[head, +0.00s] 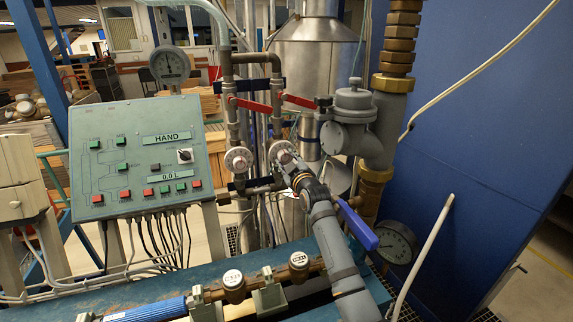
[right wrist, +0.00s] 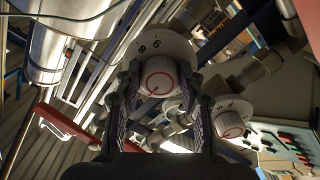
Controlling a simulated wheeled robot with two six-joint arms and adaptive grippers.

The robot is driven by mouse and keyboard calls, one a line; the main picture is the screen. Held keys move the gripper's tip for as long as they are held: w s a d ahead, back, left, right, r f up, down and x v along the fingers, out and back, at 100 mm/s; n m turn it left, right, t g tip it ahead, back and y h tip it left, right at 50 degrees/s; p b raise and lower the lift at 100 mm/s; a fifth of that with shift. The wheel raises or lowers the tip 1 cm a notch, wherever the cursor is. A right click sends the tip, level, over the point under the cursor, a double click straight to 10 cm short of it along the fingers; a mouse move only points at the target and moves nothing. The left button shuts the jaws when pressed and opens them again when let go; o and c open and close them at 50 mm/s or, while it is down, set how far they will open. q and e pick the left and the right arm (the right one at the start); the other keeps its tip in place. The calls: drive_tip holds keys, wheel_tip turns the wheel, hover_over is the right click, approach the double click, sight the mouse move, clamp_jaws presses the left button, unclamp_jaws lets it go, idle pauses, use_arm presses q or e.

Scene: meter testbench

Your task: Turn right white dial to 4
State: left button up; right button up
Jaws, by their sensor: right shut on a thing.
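The right white dial (head: 282,150) sits on the pipework right of the control panel. My right gripper (head: 293,164) reaches up to it from below right and covers part of it in the head view. In the right wrist view the dial's round knob (right wrist: 158,77), with a red ring, lies between the fingers (right wrist: 160,82), which are shut on it. The numbers 8 and 6 show on its white disc; its setting cannot be read with certainty. The left white dial (head: 238,160) is just left of it, untouched, and also shows in the right wrist view (right wrist: 230,122). My left gripper is out of view.
Red levers (head: 298,101) and (head: 250,105) on valves are above the dials. A blue lever (head: 357,225) is close beside my right arm. The control panel (head: 140,150) stands at the left, a pressure gauge (head: 396,242) at the lower right. Pipes crowd the dials.

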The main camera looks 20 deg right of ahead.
drive_tip(key=shift+n+b, duration=0.35)
drive_tip(key=shift+n, duration=0.65)
drive_tip(key=o, duration=1.2)
drive_tip(key=shift+s, duration=0.1)
drive_tip(key=s, duration=0.7)
drive_tip(key=shift+s+d, duration=0.15)
drive_tip(key=shift+s, duration=0.05)
